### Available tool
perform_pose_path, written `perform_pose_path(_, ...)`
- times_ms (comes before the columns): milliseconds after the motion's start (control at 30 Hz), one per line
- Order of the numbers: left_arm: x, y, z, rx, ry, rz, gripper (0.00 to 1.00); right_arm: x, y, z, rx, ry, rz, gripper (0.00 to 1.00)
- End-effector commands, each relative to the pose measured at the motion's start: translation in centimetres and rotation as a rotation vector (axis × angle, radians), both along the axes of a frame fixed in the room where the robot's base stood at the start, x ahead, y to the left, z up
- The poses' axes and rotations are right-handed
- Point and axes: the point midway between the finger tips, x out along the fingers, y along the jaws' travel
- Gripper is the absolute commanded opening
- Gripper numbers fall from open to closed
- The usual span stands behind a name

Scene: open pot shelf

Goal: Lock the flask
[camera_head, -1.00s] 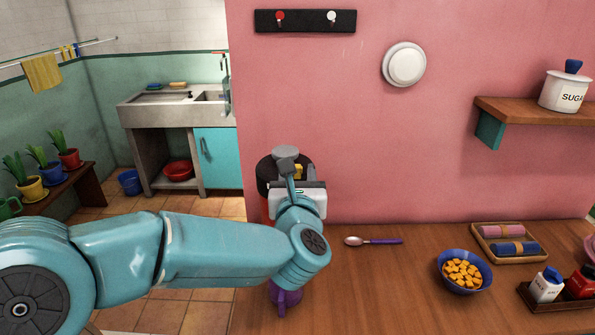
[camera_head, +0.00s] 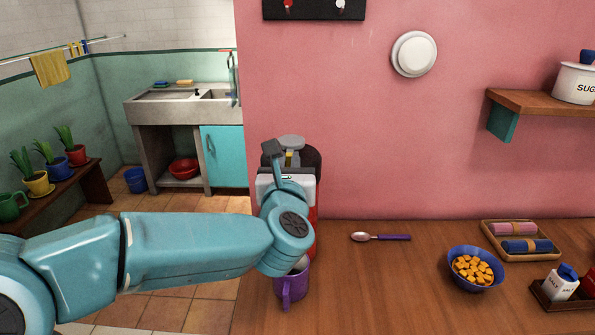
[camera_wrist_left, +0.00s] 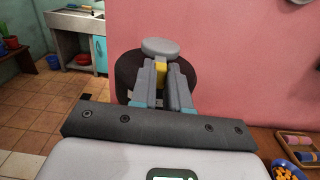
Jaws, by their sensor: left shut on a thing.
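The flask has a red body (camera_head: 317,225), a black top (camera_head: 314,160) and a round grey cap (camera_head: 291,142). It stands at the left end of the wooden counter, largely hidden behind my left wrist. A small yellow piece (camera_head: 291,156) sits below the cap. My left gripper (camera_head: 283,157) is at the flask's top. In the left wrist view its fingers (camera_wrist_left: 161,80) close on either side of the yellow piece (camera_wrist_left: 161,73), just below the grey cap (camera_wrist_left: 160,47). The fingers hide most of the yellow piece's sides. My right gripper is not in view.
A purple mug (camera_head: 292,285) stands on the counter below my left wrist. A spoon (camera_head: 381,237), a blue bowl of orange cubes (camera_head: 477,268), a tray with rolled napkins (camera_head: 523,257) and salt on a tray (camera_head: 563,285) lie rightward. A pink wall rises behind.

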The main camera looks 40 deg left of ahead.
Motion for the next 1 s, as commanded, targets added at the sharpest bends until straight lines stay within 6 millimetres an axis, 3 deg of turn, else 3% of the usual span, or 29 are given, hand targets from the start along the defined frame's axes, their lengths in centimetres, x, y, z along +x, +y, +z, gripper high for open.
perform_pose_path(200, -0.1, 0.1, 0.0, 0.000, 0.003, 0.005, 0.00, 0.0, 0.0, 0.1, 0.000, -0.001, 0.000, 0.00)
perform_pose_path(233, -0.1, 0.1, 0.0, 0.001, 0.002, 0.005, 0.25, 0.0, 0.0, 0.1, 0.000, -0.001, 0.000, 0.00)
perform_pose_path(300, 0.0, 0.1, 0.0, 0.001, 0.002, 0.005, 0.43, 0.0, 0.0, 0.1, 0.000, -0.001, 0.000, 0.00)
perform_pose_path(667, -0.5, -0.4, 0.0, 0.001, -0.001, 0.002, 0.43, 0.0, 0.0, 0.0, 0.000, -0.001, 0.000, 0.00)
perform_pose_path(767, -1.6, -1.4, 0.0, 0.001, -0.002, -0.001, 0.43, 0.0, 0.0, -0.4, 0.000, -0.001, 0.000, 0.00)
perform_pose_path(1000, -6.3, -5.6, 0.0, -0.001, -0.003, -0.006, 0.43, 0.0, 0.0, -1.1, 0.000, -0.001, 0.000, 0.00)
